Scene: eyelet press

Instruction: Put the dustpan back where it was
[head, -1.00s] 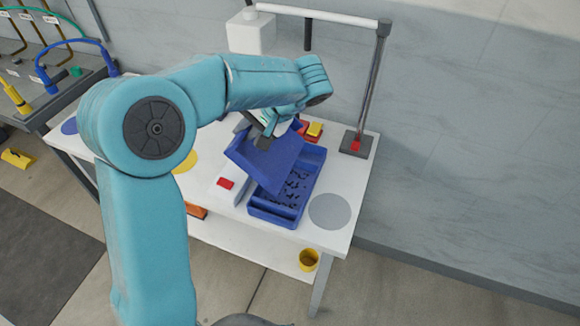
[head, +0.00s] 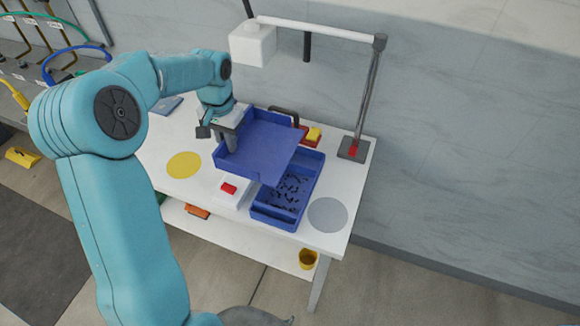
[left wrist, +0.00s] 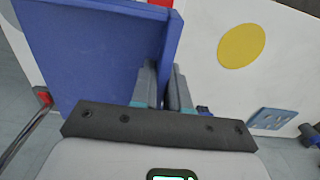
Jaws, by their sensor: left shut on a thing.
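The blue dustpan (head: 265,148) is held in my left gripper (head: 231,141) by its left wall, above the white table. It hangs over the back part of a blue tray (head: 308,186), and its floor looks bare. In the left wrist view, the dustpan (left wrist: 85,50) fills the upper left, and the fingers of my left gripper (left wrist: 162,88) are closed on its wall. The tray holds many small dark bits. My right gripper is not in view.
A yellow disc (head: 184,165) and a grey disc (head: 328,214) lie flat on the white table (head: 158,140). A white box with a red button (head: 229,188) stands left of the tray. A lamp post (head: 367,100) rises at the back right. Clear tabletop lies around the yellow disc.

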